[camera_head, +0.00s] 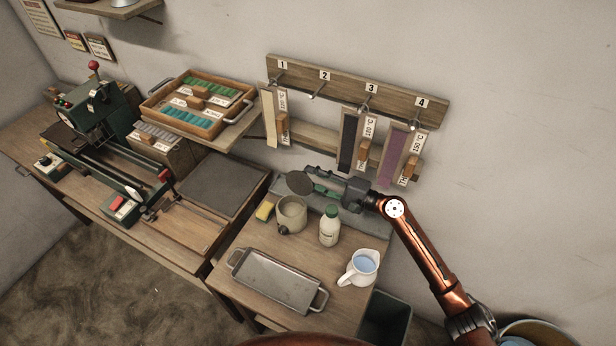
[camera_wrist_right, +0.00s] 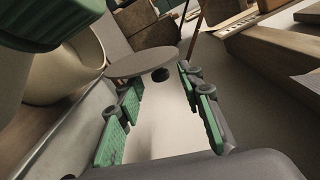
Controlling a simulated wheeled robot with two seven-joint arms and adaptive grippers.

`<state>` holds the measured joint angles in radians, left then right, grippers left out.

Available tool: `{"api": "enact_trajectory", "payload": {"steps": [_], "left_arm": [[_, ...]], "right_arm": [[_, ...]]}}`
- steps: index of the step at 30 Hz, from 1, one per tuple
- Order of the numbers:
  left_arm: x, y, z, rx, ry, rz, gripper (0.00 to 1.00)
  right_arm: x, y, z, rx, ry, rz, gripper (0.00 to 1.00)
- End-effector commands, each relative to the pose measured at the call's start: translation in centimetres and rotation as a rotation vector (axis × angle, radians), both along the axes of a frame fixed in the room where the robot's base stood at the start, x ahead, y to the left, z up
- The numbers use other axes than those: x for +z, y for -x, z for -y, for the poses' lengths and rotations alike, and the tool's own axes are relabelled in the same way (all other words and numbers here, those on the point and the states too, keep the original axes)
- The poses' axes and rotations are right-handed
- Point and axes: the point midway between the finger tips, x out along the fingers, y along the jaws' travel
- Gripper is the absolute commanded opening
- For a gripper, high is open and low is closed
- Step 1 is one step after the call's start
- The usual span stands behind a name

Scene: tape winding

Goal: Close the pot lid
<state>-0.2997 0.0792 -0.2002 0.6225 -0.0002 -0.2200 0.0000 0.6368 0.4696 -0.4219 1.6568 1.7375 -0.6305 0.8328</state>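The pot (camera_head: 291,216) is a small cream-grey vessel on the workbench, its mouth uncovered; its side also shows at the left of the right wrist view (camera_wrist_right: 72,70). The pot lid (camera_head: 299,182) is a dark round disc standing raised behind the pot's rim. In the right wrist view the lid (camera_wrist_right: 140,61) shows a dark round knob (camera_wrist_right: 160,75) facing the gripper. My right gripper (camera_head: 322,189) reaches in from the right, behind the white bottle. Its green-padded fingers are apart, with the knob near the gap between their tips. No grip on it shows. My left gripper is out of view.
A white bottle with a green cap (camera_head: 329,227) stands close beside the pot. A yellow sponge (camera_head: 265,211) lies to its left. A metal tray (camera_head: 275,281) and a jug of blue liquid (camera_head: 361,268) are in front. Hanging tape strips (camera_head: 349,141) line the wall behind.

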Motion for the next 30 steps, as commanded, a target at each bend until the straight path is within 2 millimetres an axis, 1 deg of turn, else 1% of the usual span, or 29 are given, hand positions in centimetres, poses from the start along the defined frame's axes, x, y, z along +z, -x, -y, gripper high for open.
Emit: {"api": "enact_trajectory", "payload": {"steps": [1,3,6,14,27,29,30], "left_arm": [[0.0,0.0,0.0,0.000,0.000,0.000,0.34],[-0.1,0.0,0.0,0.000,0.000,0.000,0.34],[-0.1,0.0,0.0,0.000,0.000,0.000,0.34],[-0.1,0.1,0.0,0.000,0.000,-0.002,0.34],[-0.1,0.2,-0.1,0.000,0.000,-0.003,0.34],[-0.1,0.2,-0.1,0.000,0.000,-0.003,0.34],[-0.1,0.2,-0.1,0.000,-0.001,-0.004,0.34]], "right_arm": [[0.0,-0.2,-0.6,0.001,0.000,0.000,0.34],[0.0,-0.5,-1.1,0.000,0.000,0.000,0.34],[0.0,-0.7,-1.6,0.000,0.000,0.001,0.34],[-0.1,-0.7,-1.7,-0.001,0.000,0.000,0.34],[-0.1,-0.7,-1.6,-0.001,0.000,0.000,0.04],[-0.1,-0.7,-1.6,-0.001,0.001,0.000,0.00],[-0.1,-0.7,-1.6,-0.001,0.001,0.000,0.00]]}}
